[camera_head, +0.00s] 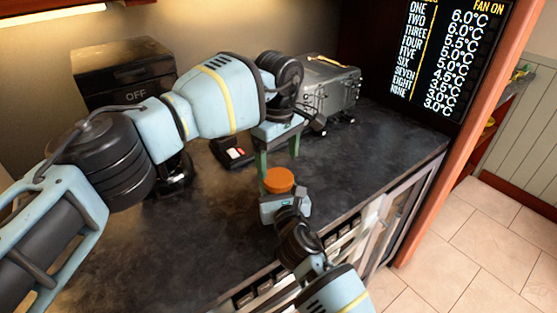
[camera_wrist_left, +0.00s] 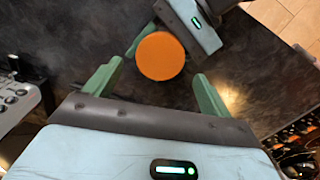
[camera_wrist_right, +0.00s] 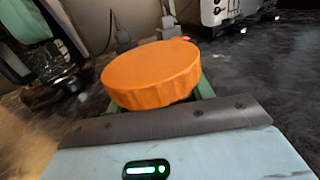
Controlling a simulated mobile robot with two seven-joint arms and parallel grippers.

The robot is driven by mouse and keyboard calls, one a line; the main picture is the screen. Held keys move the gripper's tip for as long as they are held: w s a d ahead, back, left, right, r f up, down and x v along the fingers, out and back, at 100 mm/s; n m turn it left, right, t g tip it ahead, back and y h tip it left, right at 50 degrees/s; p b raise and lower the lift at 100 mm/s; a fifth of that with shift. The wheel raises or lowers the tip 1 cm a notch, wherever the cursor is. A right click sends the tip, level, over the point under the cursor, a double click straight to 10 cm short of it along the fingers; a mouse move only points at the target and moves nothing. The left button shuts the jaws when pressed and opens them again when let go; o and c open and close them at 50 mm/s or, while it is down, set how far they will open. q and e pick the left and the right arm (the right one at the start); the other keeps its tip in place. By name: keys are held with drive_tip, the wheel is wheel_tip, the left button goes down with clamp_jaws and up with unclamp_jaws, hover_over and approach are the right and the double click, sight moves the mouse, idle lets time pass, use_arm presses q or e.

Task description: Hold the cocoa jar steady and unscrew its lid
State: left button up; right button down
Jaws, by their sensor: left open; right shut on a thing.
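The cocoa jar's round orange lid (camera_head: 278,181) is on top of the jar near the counter's front edge. The lid also shows in the left wrist view (camera_wrist_left: 161,56) and, with its ribbed rim, in the right wrist view (camera_wrist_right: 150,78). The jar's body is mostly hidden under the lid and behind my right gripper. My right gripper (camera_head: 270,192) is shut on the jar from the front, below the lid. My left gripper (camera_head: 279,166) points down above the jar, open. Its green fingers (camera_wrist_left: 158,70) are spread on either side of the lid, apart from it.
A dark counter (camera_head: 385,150) surrounds the jar, clear to the right. A small black device with a red-and-white face (camera_head: 235,153) lies behind to the left. A silver machine (camera_head: 330,85) stands at the back, and a black box marked OFF (camera_head: 125,72) at back left.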

sight(278, 177)
use_arm(q)
drive_tip(key=shift+r+m, duration=1.1)
drive_tip(key=shift+r, duration=0.5)
drive_tip(key=shift+f, duration=4.05)
drive_tip(key=c, duration=0.9)
drive_tip(key=o, duration=1)
drive_tip(key=shift+c, duration=0.2)
drive_tip(key=shift+r, duration=0.2)
drive_tip(key=shift+r, duration=3.9)
drive_tip(key=shift+c, duration=0.3)
drive_tip(key=shift+f, duration=4.1)
